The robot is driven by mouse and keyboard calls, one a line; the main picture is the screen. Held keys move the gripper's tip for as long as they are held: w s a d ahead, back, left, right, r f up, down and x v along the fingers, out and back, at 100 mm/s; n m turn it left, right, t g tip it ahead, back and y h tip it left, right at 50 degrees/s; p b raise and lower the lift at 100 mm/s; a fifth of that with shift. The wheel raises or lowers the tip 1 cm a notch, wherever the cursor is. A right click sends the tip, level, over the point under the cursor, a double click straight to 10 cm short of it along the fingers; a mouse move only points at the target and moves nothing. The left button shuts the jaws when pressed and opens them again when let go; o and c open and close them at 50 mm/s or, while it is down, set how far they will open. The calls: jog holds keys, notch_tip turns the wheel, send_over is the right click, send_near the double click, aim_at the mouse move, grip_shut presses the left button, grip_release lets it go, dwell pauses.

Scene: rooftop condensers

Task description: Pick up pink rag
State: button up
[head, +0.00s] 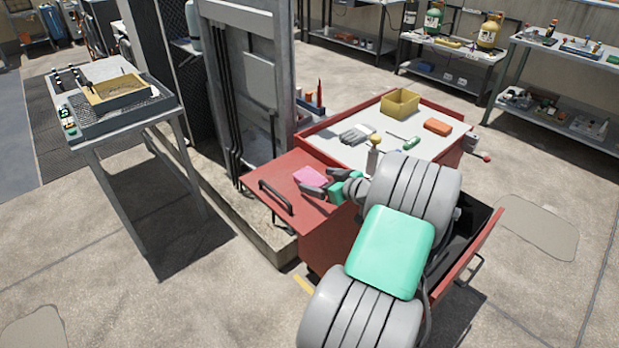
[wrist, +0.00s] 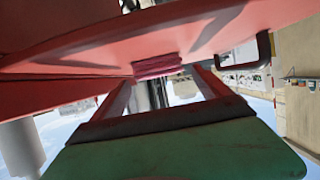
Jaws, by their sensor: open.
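The pink rag (head: 309,176) lies on the red side shelf of the cart (head: 276,185), near its middle. My gripper (head: 323,182) is just right of the rag in the head view, with its fingers pointing toward it. In the wrist view the rag (wrist: 157,66) shows folded against the red surface, beyond and between the fingertips of my gripper (wrist: 163,85). The jaws are open and nothing is held. Whether a finger touches the rag cannot be told.
A black handle (head: 275,197) edges the shelf. The cart top holds grey gloves (head: 355,134), a yellow bin (head: 399,102), an orange block (head: 437,126) and a bottle (head: 373,158) near my arm. A grey cabinet (head: 250,90) stands behind the shelf. An open drawer (head: 480,240) juts out right.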

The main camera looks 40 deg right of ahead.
aim_at(310, 177)
jog(key=x, duration=0.3)
jog(key=shift+w+a+f, duration=0.1)
jog(key=shift+w+f, duration=0.05)
jog(key=shift+w, duration=0.1)
jog(key=c, duration=1.4)
jog(key=shift+c, duration=0.2)
jog(key=shift+r, duration=0.2)
